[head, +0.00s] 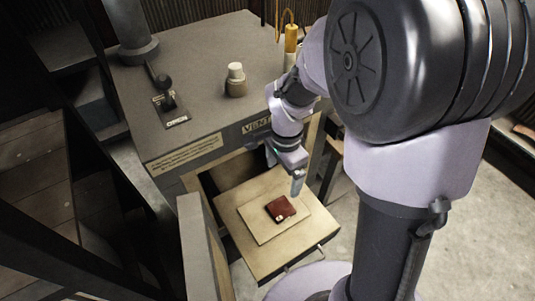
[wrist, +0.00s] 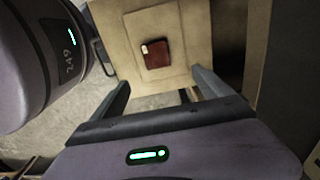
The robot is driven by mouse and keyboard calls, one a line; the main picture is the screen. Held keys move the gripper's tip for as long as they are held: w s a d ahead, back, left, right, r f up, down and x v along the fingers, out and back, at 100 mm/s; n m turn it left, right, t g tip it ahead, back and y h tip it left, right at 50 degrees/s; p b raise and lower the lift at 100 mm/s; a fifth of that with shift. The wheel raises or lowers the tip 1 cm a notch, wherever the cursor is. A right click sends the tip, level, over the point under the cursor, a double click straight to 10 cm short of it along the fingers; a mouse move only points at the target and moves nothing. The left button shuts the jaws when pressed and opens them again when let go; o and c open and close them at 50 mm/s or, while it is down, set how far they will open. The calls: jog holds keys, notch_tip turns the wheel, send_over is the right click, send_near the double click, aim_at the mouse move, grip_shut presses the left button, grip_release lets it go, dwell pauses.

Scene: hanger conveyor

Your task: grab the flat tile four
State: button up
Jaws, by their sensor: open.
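The flat tile (head: 281,208) is dark red, with a small white mark at one corner. It lies flat on a pale square board on the pulled-out tray (head: 239,230). In the wrist view the tile (wrist: 157,54) is at the top centre, beyond the fingertips and apart from them. My gripper (wrist: 162,82) is open and empty, with one finger on each side of the view. In the head view my gripper (head: 297,186) hangs above the tray's back right part, close to the tile. No number is readable on the tile.
A grey cabinet (head: 210,85) stands behind the tray, with a lever (head: 165,98) and a white-capped knob (head: 236,80) on top. An open door panel (head: 203,250) stands left of the tray. Bare board surrounds the tile.

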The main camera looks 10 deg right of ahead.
jog(key=b, duration=0.5)
send_over(281, 208)
notch_tip(281, 208, down, 12)
jog(key=shift+r, duration=0.25)
notch_tip(281, 208, down, 5)
jog(key=b, duration=0.2)
jog(key=shift+b, duration=0.3)
jog(key=shift+r, duration=0.15)
jog(key=shift+c, duration=0.4)
jog(key=c, duration=1.5)
